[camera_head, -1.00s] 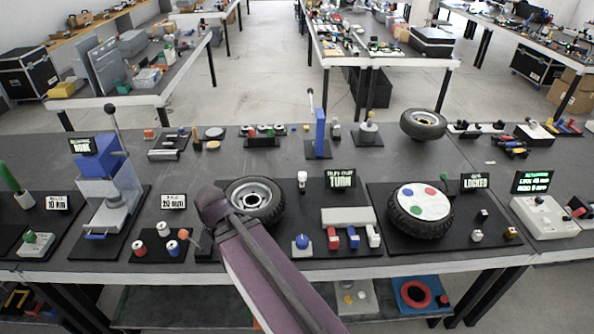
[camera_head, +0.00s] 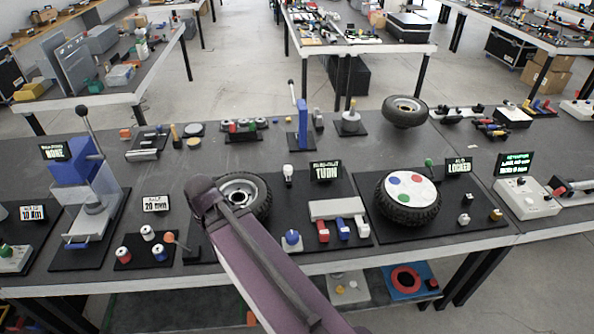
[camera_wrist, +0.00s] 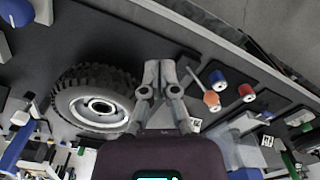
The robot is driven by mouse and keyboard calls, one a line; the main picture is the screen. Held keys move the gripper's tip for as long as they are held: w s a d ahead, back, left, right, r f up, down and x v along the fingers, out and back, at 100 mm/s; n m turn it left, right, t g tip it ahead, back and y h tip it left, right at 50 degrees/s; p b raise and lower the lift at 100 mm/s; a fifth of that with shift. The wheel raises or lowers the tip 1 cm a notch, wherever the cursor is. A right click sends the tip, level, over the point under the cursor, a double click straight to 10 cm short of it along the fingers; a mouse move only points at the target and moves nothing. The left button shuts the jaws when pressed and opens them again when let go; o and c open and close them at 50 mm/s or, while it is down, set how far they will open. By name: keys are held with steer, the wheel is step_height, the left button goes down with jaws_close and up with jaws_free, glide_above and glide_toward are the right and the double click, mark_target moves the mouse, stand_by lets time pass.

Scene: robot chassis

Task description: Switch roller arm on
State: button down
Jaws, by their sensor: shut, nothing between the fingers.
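No part is clearly labelled as the roller arm. A small lever with an orange knob (camera_head: 169,238) stands at the right of a black board with red and blue rollers (camera_head: 146,232). The orange knob (camera_wrist: 211,98) also shows in the wrist view, right of my gripper (camera_wrist: 160,66), with the blue and red rollers (camera_wrist: 246,91) beyond it. My gripper is shut and empty over the dark board, between the black tyre (camera_wrist: 95,100) and the orange knob, apart from both. In the head view my arm hides the gripper and part of the tyre (camera_head: 245,196).
A press with a blue head (camera_head: 83,187) stands left of the rollers. Right of my arm are a board with coloured blocks (camera_head: 340,210) and a tyre with a white disc (camera_head: 408,195).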

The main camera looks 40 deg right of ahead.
steer(key=w+d+f+m+t+y+b, duration=0.15)
steer(key=w+d+m, duration=0.35)
steer(key=d+m, duration=0.5)
steer(key=w+d+m+t+y+b, duration=0.1)
steer(key=w+d+m+y+b, duration=0.25)
steer(key=d, duration=1.05)
steer(key=s+d+m+t, duration=0.1)
steer(key=d+m+t, duration=0.1)
steer(key=d+m, duration=0.5)
steer(key=s+d+m+t+b, duration=0.1)
steer(key=d+m, duration=0.6)
steer(key=d, duration=1.1)
steer(key=shift+s+d+r+t+y, duration=0.2)
steer(key=shift+s+r+t+y, duration=0.15)
steer(key=shift+t, duration=0.3)
steer(key=shift+w+a+f, duration=0.1)
steer(key=shift+w, duration=0.05)
